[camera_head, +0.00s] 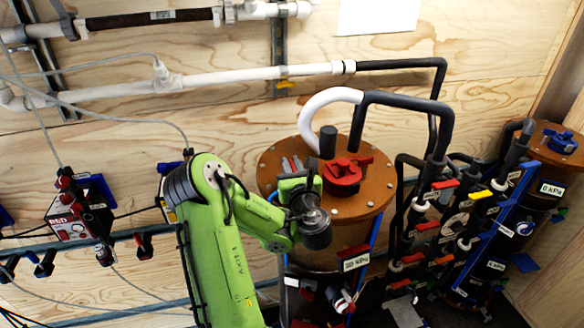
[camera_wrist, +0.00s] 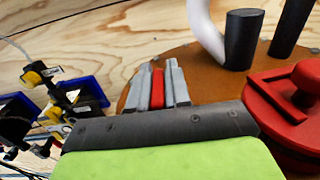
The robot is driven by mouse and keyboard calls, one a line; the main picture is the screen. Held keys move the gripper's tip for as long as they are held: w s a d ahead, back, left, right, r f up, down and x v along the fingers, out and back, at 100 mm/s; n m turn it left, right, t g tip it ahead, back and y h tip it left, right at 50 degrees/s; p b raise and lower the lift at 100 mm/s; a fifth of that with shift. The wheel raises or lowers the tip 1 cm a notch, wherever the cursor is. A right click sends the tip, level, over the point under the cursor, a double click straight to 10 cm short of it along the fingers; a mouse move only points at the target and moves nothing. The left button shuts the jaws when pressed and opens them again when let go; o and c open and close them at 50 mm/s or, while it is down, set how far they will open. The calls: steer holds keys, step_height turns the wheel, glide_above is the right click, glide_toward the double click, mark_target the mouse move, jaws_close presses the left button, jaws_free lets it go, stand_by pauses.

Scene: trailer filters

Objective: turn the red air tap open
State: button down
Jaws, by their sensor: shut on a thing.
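My gripper (camera_wrist: 157,86) is over the near left part of the round brown lid of a filter tank. Its two grey fingers are closed around a narrow red piece (camera_wrist: 157,90), which looks like the handle of the red air tap. In the head view my gripper (camera_head: 292,164) is at the left of the lid, and most of the tap is hidden by the fingers and my green wrist. How far the tap is turned cannot be told.
A large red cap (camera_head: 343,175) sits on the brown lid (camera_head: 376,200), close to the right of my gripper. Dark upright pipes (camera_head: 328,142) rise behind it. Several valves and hoses crowd the right side. A red-faced box (camera_head: 72,228) hangs on the left.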

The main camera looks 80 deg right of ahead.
stand_by(0.4)
steer(key=c, duration=1.2)
jaws_free()
steer(key=shift+o, duration=0.2)
steer(key=shift+w, duration=0.1)
